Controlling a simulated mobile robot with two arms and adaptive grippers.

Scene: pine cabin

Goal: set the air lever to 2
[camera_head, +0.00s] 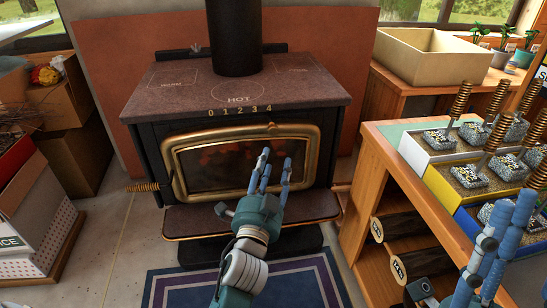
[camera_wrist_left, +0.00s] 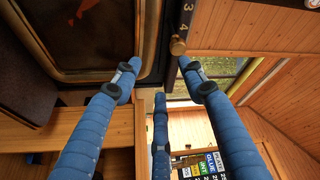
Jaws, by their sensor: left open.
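The black stove (camera_head: 240,93) has a dark stone top marked HOT, with the scale 0 1 2 3 4 (camera_head: 240,109) along its front edge. The air lever's small round knob (camera_head: 271,126) sits just below the scale, close to the 4. The knob also shows beside the 4 in the left wrist view (camera_wrist_left: 178,45). My left gripper (camera_head: 276,157) is open in front of the stove's door, its fingertips a little below the knob. In the left wrist view the fingers (camera_wrist_left: 159,64) are spread and empty. My right gripper (camera_head: 508,235) is at the lower right, partly cut off.
The gold-framed glass door (camera_head: 215,160) is behind my left fingers. A coiled handle (camera_head: 142,187) sticks out at its left. A wooden shelf unit (camera_head: 380,185) with boxes of brushes stands at the right. Cardboard boxes (camera_head: 70,120) are at the left. A blue rug (camera_head: 180,285) lies in front.

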